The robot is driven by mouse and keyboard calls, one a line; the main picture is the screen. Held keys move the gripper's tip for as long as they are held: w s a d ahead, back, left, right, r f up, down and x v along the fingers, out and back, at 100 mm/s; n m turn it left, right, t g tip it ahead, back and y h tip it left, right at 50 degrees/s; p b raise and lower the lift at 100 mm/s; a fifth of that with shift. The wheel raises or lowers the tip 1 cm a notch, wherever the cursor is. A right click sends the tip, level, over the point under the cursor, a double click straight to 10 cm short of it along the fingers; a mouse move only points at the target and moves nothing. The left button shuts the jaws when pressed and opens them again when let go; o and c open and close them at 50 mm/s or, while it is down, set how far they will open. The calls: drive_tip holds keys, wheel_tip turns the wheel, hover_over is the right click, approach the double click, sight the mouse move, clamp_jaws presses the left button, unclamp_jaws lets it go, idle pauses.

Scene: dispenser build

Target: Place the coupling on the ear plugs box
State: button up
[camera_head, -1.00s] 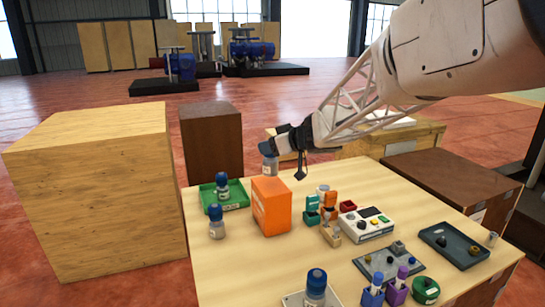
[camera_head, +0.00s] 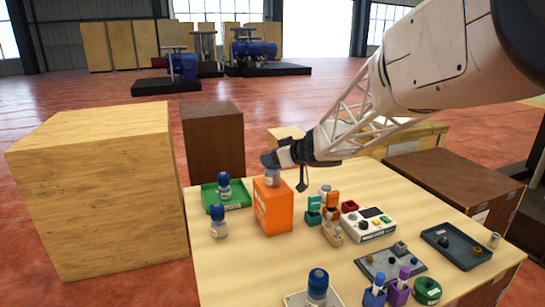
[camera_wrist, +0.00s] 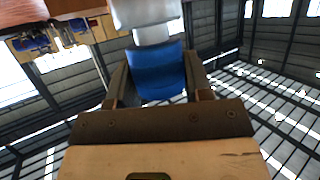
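An orange box (camera_head: 272,212), which I take as the ear plugs box, stands upright on the table. My gripper (camera_head: 274,159) is above the box's top. It is shut on a bottle-like piece (camera_head: 272,177) with a blue cap and pale body, held upright. In the wrist view the blue cap (camera_wrist: 158,72) sits between the two fingers (camera_wrist: 158,60), with the pale body beyond. The piece's lower end overlaps the box's top face; I cannot tell if it touches. No label names the coupling, so I cannot tell whether the held piece is it.
Similar blue-capped bottles stand in the green tray (camera_head: 238,198), left of the box (camera_head: 219,222) and at the front (camera_head: 317,287). Right of the box are teal and orange parts (camera_head: 328,206), a white device (camera_head: 368,226) and a dark tray (camera_head: 437,236). Clear wood lies in front of the box.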

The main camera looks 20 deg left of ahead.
drive_tip(key=o, duration=0.4)
drive_tip(key=shift+r, duration=0.2)
drive_tip(key=v, duration=1.2)
drive_tip(key=shift+r, duration=0.1)
drive_tip(key=shift+d, duration=0.1)
idle(0.6)
